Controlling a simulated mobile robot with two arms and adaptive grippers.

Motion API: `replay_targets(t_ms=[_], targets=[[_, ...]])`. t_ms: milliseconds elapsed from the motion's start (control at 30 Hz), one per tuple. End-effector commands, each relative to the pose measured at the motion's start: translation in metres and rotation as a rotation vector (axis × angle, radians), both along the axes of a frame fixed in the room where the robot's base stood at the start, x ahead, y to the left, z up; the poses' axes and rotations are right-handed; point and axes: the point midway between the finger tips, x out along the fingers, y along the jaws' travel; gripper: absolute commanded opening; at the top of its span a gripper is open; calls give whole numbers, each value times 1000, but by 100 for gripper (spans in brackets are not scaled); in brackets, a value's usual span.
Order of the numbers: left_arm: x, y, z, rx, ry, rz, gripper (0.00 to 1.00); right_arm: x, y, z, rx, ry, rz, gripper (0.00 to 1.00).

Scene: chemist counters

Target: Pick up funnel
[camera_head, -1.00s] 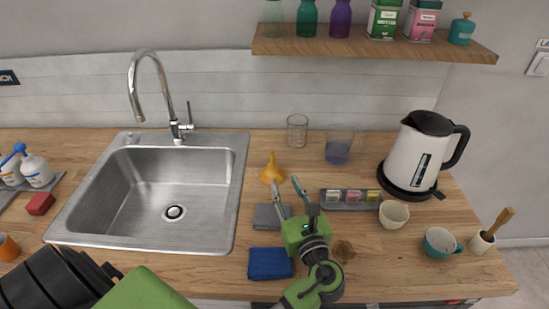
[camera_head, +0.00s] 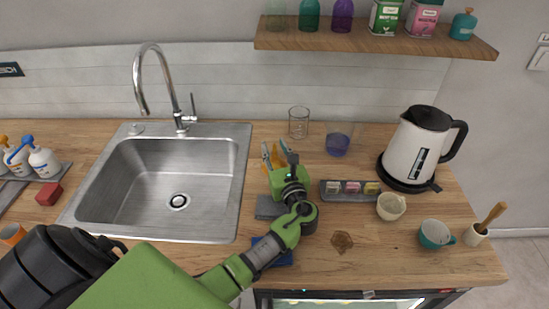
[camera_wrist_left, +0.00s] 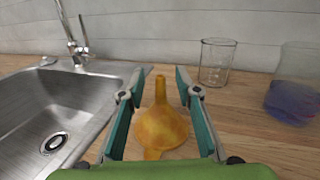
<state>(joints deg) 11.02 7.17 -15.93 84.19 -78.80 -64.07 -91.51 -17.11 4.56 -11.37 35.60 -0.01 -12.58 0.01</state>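The funnel (camera_wrist_left: 158,127) is yellow-orange and stands spout up on the wooden counter, right of the sink. In the left wrist view it sits between the two fingers of my left gripper (camera_wrist_left: 160,115), which are spread with a gap on both sides of it. In the head view the left gripper (camera_head: 275,154) reaches over the counter, and the funnel (camera_head: 275,157) shows partly between its fingers. The rest of the funnel is hidden there by the gripper. My right gripper is not in view.
A steel sink (camera_head: 178,228) with a tall faucet lies to the left. A clear beaker (camera_head: 298,122) and a beaker of blue-purple liquid (camera_head: 338,143) stand behind on the right. A kettle (camera_head: 415,148), cups and a small tray (camera_head: 350,197) are further right.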

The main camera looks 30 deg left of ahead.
Motion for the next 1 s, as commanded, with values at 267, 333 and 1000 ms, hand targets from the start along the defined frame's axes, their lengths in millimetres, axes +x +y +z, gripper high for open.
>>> replay_targets(t_ms=[267, 333, 1000], targets=[[4, 5, -1, -1, 1, 0, 31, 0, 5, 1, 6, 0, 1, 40], [4, 5, -1, -1, 1, 0, 20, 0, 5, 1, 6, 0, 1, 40], [4, 4, 12, -2, -4, 0, 0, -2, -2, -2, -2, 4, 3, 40]])
